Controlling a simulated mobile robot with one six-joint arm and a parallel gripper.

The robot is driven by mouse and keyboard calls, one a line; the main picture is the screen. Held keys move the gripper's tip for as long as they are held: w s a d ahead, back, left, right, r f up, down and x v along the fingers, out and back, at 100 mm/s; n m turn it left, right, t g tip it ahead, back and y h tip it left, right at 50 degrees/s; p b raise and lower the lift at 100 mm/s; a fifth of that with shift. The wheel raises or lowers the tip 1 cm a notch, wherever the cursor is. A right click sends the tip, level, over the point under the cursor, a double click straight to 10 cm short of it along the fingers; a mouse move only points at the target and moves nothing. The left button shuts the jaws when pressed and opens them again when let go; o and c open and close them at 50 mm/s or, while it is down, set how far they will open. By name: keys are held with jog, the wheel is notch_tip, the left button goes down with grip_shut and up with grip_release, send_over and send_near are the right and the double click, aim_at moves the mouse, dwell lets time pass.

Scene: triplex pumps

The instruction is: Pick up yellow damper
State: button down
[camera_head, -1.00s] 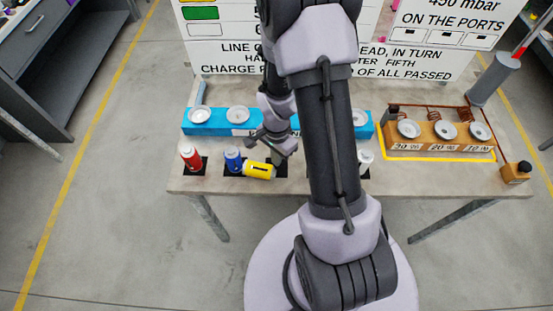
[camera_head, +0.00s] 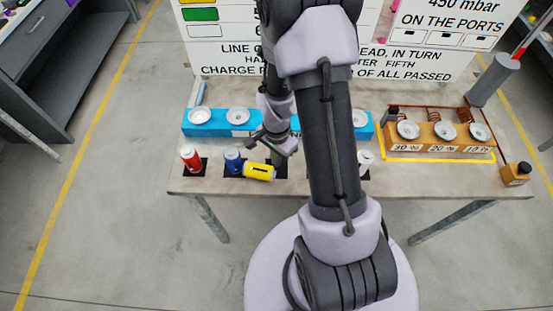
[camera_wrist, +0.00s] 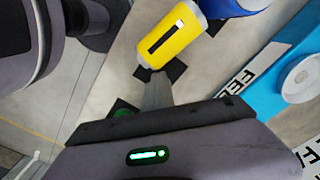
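The yellow damper (camera_head: 259,172) lies on its side near the table's front edge, beside the blue damper (camera_head: 233,161). In the wrist view the yellow damper (camera_wrist: 172,40) shows at upper centre, with a dark slot and a small white patch along its side. My gripper (camera_head: 278,158) is just above and to the right of it in the head view. In the wrist view a grey finger (camera_wrist: 156,92) points toward the damper's near end. The gap between the fingers does not show, and I cannot tell whether they touch the damper.
A red damper (camera_head: 191,159) stands at the left. A blue rack (camera_head: 210,128) with round white discs is behind the dampers. An orange block (camera_head: 455,145) with coiled pipes is at the right. My arm hides the table's middle.

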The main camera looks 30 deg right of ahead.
notch_tip(320, 180, up, 10)
jog(key=p, duration=0.2)
jog(key=shift+p, duration=0.35)
jog(key=shift+c, duration=2.2)
grip_release()
jog(key=shift+f, duration=0.1)
